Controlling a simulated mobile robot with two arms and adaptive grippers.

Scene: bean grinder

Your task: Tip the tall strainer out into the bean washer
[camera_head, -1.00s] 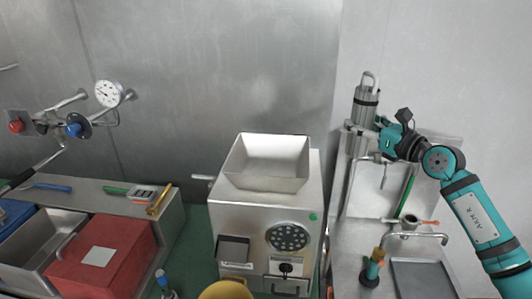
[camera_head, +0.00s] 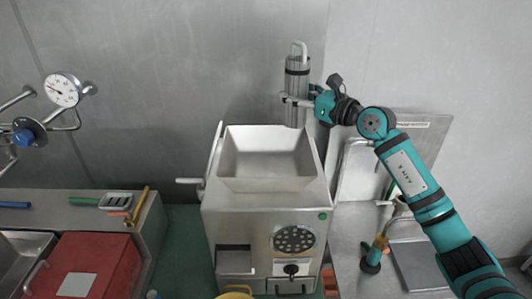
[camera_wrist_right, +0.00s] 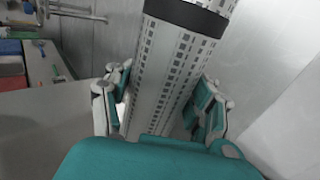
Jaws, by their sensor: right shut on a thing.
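The tall strainer (camera_head: 297,68) is a slim perforated steel cylinder with a dark band and a loop handle on top. It stands upright in the air by the back right corner of the hopper (camera_head: 268,183). My right gripper (camera_head: 296,101) is shut on it from the right, below the band. The right wrist view shows the strainer's slotted wall (camera_wrist_right: 170,60) between the two fingers (camera_wrist_right: 163,97). The square, open hopper tops a steel machine (camera_head: 265,226), apparently the bean washer. The visible hopper floor looks bare. The strainer's contents are hidden. My left gripper is out of view.
A red box (camera_head: 95,268) and small tools are at the left. A gauge (camera_head: 62,90) is on the back wall.

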